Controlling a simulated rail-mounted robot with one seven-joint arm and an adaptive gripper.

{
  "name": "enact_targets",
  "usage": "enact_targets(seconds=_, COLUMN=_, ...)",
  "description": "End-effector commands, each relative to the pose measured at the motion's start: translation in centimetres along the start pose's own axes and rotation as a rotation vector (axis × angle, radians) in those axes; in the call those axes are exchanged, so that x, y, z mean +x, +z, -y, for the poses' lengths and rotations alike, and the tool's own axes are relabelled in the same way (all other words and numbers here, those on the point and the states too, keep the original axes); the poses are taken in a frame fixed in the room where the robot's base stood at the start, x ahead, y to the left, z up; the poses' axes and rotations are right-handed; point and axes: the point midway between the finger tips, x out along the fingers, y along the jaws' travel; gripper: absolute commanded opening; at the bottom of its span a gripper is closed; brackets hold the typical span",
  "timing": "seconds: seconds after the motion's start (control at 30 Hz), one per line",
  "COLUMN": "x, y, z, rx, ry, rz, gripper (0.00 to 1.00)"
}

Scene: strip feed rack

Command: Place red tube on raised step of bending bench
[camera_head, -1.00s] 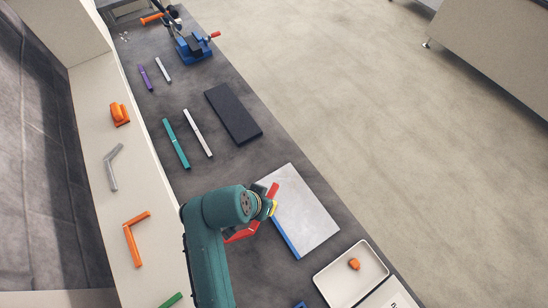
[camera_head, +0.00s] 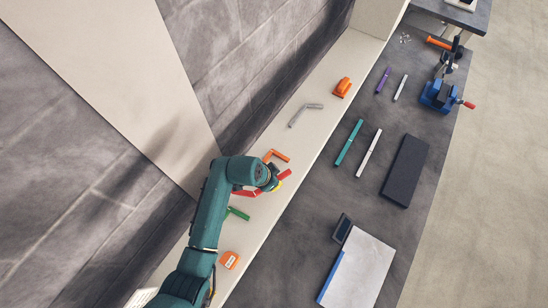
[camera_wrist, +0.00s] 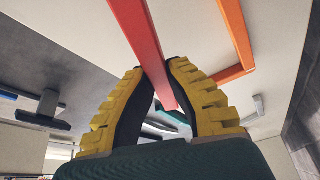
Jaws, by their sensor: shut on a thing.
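My gripper (camera_head: 274,179) is shut on the red tube (camera_head: 246,193). The tube shows on both sides of the gripper in the head view, and its middle is hidden. In the wrist view the red tube (camera_wrist: 138,38) runs up from between the yellow-and-black fingers (camera_wrist: 164,92). The bending bench has a dark top (camera_head: 300,245) and a long pale raised step (camera_head: 312,135) along its left side. My gripper and the tube are over this step. I cannot tell whether the tube touches it.
An orange bent tube (camera_head: 279,155) lies just beyond my gripper and a green piece (camera_head: 238,213) nearer. An orange block (camera_head: 229,260), a grey bent tube (camera_head: 304,112) and an orange tool (camera_head: 342,87) are also on the step.

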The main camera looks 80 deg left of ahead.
Motion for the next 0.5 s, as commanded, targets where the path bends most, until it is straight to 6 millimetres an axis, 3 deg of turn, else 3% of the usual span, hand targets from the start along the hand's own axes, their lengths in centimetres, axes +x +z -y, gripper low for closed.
enact_targets(seconds=0.13, x=2.2, y=0.9, z=-0.1, rx=0.0, ry=0.001, rz=0.001, gripper=0.0)
enact_targets(seconds=0.5, x=2.8, y=1.1, z=-0.1, rx=0.0, ry=0.001, rz=0.001, gripper=0.0)
